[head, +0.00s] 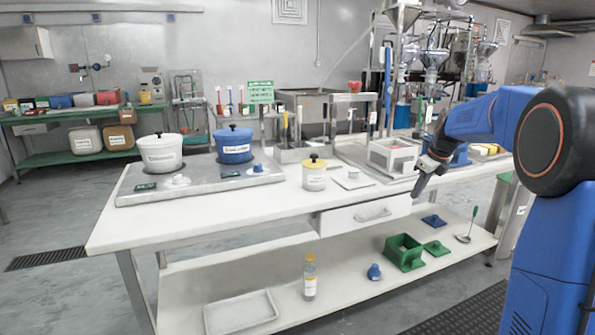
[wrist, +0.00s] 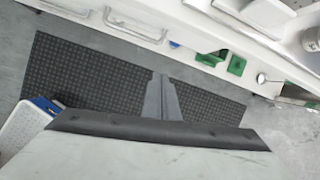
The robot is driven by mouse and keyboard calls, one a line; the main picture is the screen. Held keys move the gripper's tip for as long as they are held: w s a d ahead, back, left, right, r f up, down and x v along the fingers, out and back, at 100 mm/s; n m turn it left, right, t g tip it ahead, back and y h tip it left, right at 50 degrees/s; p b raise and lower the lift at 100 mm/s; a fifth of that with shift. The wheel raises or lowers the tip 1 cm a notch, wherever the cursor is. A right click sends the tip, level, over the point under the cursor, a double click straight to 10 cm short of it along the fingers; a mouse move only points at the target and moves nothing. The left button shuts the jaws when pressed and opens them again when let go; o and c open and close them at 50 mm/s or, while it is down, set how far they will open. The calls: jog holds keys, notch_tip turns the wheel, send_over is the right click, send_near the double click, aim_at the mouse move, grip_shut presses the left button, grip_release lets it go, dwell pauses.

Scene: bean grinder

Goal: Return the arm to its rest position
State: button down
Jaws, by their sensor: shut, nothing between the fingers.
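My gripper (head: 419,188) hangs at the end of my blue arm, at the right in the head view, in front of the table's right part. Its fingers point down and are shut with nothing between them. In the wrist view the closed fingers (wrist: 160,98) show as one narrow grey wedge over the floor mat. The gripper appears apart from the table (head: 230,215) and holds no object.
A white pot (head: 160,155), a blue pot (head: 233,146) and a lidded yellow-white jar (head: 314,176) stand on the table. A drawer (head: 365,216) is under its top. The lower shelf holds a green box (head: 404,253) and a bottle (head: 310,278). A dark mat (wrist: 90,75) covers the floor.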

jog(key=s+a+r+n, duration=0.1)
jog(key=s+a+n, duration=0.35)
jog(key=s, duration=0.35)
jog(key=s+a+n, duration=0.3)
jog(key=s+n, duration=0.3)
jog(key=s, duration=0.3)
jog(key=s+a+r+n, duration=0.1)
jog(key=s+a+n, duration=0.35)
jog(key=s, duration=0.35)
jog(key=s+a+f+n, duration=0.1)
jog(key=s+f+n, duration=0.2)
jog(key=s, duration=0.4)
jog(key=s+a+f+n+h, duration=0.1)
jog(key=s+f+n, duration=0.2)
jog(key=s+n, duration=0.3)
jog(key=s+f+n, duration=0.4)
jog(key=s+n, duration=0.1)
jog(key=s, duration=0.4)
jog(key=shift+s+a+t, duration=0.15)
jog(key=shift+a+t, duration=0.25)
